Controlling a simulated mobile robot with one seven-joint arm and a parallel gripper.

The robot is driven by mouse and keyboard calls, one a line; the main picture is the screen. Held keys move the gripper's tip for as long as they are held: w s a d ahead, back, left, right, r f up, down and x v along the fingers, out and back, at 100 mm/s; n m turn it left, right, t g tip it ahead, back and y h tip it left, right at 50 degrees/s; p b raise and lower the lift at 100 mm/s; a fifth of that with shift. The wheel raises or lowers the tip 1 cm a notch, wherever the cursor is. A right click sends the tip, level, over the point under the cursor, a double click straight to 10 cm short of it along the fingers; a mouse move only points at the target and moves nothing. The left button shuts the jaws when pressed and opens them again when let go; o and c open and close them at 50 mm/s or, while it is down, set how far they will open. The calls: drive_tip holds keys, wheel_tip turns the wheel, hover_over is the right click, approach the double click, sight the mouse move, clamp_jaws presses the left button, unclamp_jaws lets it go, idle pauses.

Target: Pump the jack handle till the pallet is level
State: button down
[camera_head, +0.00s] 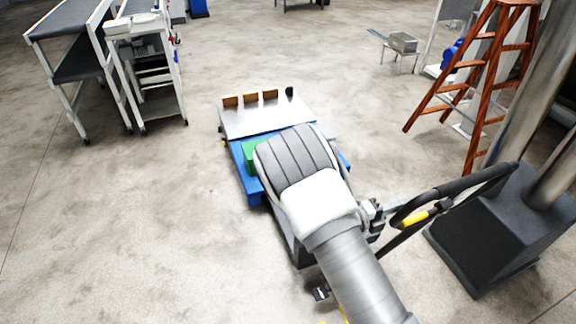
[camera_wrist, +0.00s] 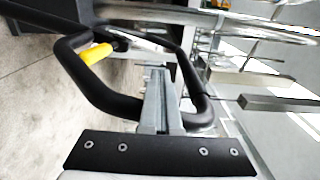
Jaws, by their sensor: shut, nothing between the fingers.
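The jack handle (camera_head: 455,195) is a black loop with a yellow lever (camera_head: 415,217), right of my gripper (camera_head: 380,208) in the head view. In the wrist view the handle (camera_wrist: 92,85) runs around my gripper (camera_wrist: 158,70), with its yellow lever (camera_wrist: 97,53) at upper left. My gripper is shut and empty, its fingers overlapping the loop. I cannot tell whether they touch it. The blue pallet (camera_head: 243,172) sits at the middle of the head view, partly hidden by my arm. I cannot tell whether it is level.
A dark base with a metal post (camera_head: 490,240) stands close right of the handle. A wooden ladder (camera_head: 480,75) is behind. Open floor (camera_head: 130,220) lies left.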

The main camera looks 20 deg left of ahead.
drive_tip(key=w+a+r+b, duration=0.2)
drive_tip(key=w+a+b, duration=0.6)
drive_tip(key=w+a, duration=0.7)
drive_tip(key=shift+w+a, duration=0.25)
drive_tip(key=shift+w, duration=0.15)
idle(0.4)
drive_tip(key=s+d+p, duration=0.4)
drive_tip(key=shift+s+r, duration=0.1)
idle(0.4)
